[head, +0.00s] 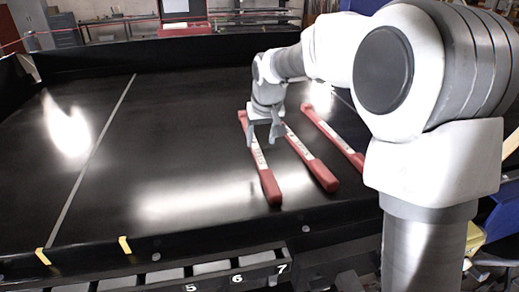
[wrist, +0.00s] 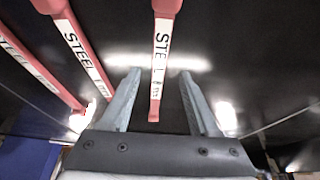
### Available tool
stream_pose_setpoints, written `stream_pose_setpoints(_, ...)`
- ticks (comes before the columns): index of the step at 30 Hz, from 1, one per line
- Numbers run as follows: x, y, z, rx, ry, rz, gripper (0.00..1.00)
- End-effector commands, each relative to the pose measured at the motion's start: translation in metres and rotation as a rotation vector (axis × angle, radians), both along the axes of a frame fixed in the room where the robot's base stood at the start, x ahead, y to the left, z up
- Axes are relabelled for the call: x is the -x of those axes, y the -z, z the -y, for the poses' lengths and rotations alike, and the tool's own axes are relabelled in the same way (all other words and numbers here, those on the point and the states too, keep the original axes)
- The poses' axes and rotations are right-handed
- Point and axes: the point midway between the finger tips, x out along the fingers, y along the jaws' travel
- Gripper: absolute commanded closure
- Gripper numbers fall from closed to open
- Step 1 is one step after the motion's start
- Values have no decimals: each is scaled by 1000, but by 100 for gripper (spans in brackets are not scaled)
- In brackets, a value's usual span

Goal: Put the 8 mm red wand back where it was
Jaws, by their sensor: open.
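Three red wands with white labels lie on the black conveyor belt: a left wand (head: 259,160), a middle wand (head: 313,161) and a right wand (head: 333,134). The labels read "STEEL" in the wrist view; the size print is too small to read, so I cannot tell which is the 8 mm one. My gripper (head: 263,143) is open over the far half of the left wand. In the wrist view this wand (wrist: 160,60) runs between the spread fingers (wrist: 160,74), with no finger visibly touching it. The other two wands show to its left there.
The belt (head: 150,140) is bare to the left of the wands, with a pale line (head: 92,160) across it. Yellow marks (head: 125,245) sit on the near edge. Numbered slots (head: 236,279) are below the front rail. Raised black walls border the belt.

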Motion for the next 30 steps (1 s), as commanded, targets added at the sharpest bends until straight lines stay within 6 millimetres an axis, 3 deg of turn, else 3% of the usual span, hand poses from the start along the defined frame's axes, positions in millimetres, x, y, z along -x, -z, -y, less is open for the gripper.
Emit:
stream_pose_setpoints(7, 16, -41, 3, -1, 1, 3, 38)
stream_pose_setpoints(19, 34, -59, 11, 7, 7, 6, 38)
stream_pose_setpoints(23, 63, -72, 26, 20, 25, 19, 38)
stream_pose_setpoints(30, 139, -87, 60, 37, 74, 44, 38)
